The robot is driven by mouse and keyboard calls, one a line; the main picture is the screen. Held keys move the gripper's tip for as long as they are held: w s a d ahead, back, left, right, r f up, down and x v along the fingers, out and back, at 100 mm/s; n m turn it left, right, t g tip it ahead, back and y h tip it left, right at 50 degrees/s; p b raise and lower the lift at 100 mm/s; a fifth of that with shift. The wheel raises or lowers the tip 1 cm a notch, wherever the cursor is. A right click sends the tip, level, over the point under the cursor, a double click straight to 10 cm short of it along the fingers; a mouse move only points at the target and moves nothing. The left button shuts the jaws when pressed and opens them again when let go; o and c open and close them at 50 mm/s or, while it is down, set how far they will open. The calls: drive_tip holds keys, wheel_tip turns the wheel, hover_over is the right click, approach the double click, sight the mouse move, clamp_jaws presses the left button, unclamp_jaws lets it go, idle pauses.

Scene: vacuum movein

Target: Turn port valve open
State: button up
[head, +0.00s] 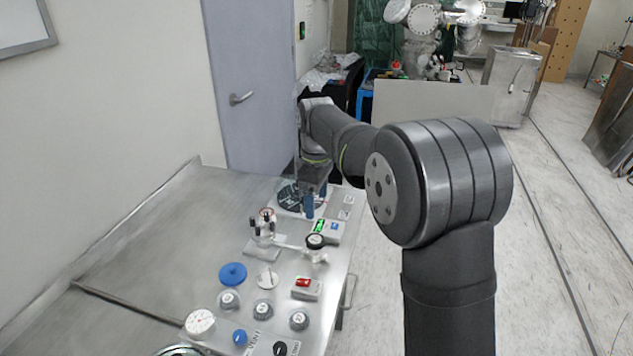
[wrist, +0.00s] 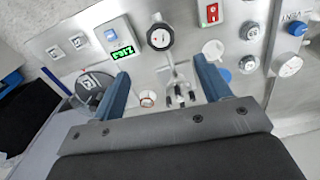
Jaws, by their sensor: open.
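No label that I can read singles out the port valve. A metal fitting (head: 265,228) with several black-tipped prongs stands on the steel table; in the wrist view it (wrist: 178,92) shows between the fingers. A pipe joins it to a round black-rimmed part with a white face (wrist: 160,38), which looks black in the head view (head: 315,241). My gripper (head: 315,200) is open and empty, its blue fingers pointing down beyond the fitting, over the table's far end. In the wrist view my gripper (wrist: 160,66) shows its fingers apart, touching nothing that I can see.
A box with a green display (wrist: 122,52) and a dark marked disc (wrist: 93,88) are near the fingers. A red-switch box (head: 306,287), a blue disc (head: 232,273), a white gauge (head: 200,322) and several knobs stand nearer the camera. The steel table (head: 150,240) is clear at left.

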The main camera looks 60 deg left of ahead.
wheel_tip(320, 180, up, 5)
hover_over(316, 240)
drive_tip(key=shift+f, duration=0.2)
idle(0.6)
wheel_tip(316, 240, down, 17)
drive_tip(key=shift+f, duration=0.1)
idle(0.5)
